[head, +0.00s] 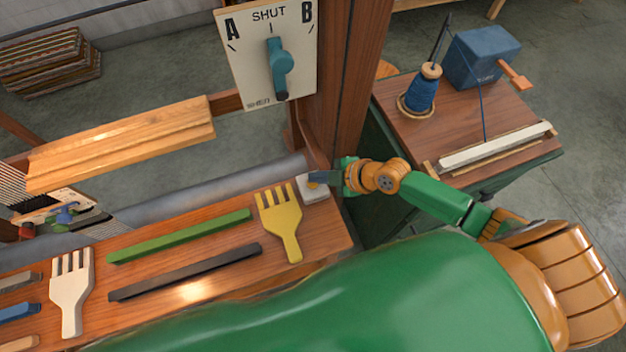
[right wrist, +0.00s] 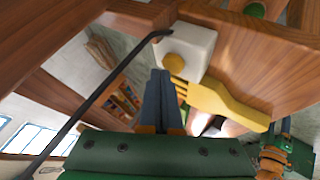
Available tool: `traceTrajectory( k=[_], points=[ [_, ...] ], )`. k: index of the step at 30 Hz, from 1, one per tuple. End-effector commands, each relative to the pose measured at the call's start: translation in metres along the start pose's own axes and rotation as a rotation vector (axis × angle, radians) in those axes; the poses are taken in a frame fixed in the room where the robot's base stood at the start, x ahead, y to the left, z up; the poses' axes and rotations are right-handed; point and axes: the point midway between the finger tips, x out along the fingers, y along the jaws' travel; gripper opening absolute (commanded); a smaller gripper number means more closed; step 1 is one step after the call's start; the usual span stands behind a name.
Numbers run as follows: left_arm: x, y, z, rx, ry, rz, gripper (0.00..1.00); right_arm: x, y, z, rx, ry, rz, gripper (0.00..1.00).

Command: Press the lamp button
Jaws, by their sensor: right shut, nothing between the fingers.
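The lamp button is a round yellow knob (right wrist: 174,63) on a small white box (head: 313,190) at the bench's right end, beside the post. My right gripper (head: 315,177) comes in from the right, its blue-grey fingers together and empty. In the head view the fingertips overlap the box's top and partly hide the knob. In the right wrist view the fingertips (right wrist: 160,75) lie just below and left of the knob, very near it; contact cannot be told. A green and orange arm part shows at that view's lower right; no left fingers are clear.
A yellow fork-shaped comb (head: 282,222) lies close left of the box. Green (head: 180,236) and dark bars (head: 185,272) lie on the bench (head: 325,238). A wooden post (head: 350,80) with a selector panel (head: 240,60) rises behind. A side table (head: 400,110) stands right.

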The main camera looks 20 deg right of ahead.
Motion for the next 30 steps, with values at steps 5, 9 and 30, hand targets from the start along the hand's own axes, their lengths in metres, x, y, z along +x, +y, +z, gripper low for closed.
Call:
traceTrajectory(
  k=[5, 9, 30],
  points=[
    [0.007, 0.000, 0.001, 0.000, 0.000, 0.000, 0.50, 0.005, -0.003, 0.004, 0.000, 0.000, 0.001, 0.00],
    [0.006, 0.000, 0.001, 0.000, 0.000, 0.000, 0.50, 0.004, -0.003, 0.003, 0.000, 0.000, 0.001, 0.00],
    [-0.001, 0.000, 0.000, -0.001, 0.000, 0.000, 0.50, -0.002, 0.002, -0.002, 0.000, 0.000, 0.000, 0.00]
  ],
)
